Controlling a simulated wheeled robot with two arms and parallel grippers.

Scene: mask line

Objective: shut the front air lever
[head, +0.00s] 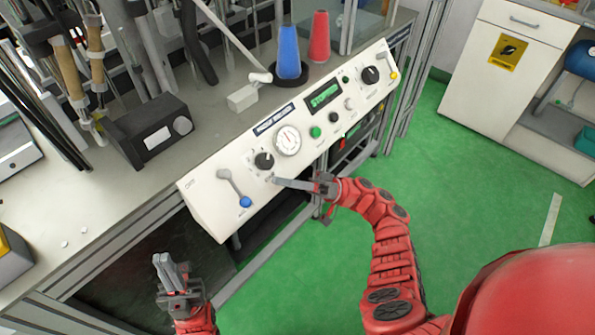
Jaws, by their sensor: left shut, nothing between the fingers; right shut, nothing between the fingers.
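The air lever (233,187) is a grey lever with a blue knob at its end, on the left end of the slanted white control panel (207,201). It slants down and to the right, and its blue knob is near the panel's lower edge. My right gripper (277,181) is shut and empty. Its fingertips point left at the panel, to the right of the blue knob and apart from it. I cannot tell whether they touch the panel. My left gripper (165,260) is shut and empty, pointing up, below and left of the panel.
The panel also carries a black knob (264,160), a round gauge (287,141), a green display (323,95) and a yellow-tipped lever (392,74). A black box (150,130) and blue and red cones (289,52) (319,37) stand behind it. Green floor lies open to the right.

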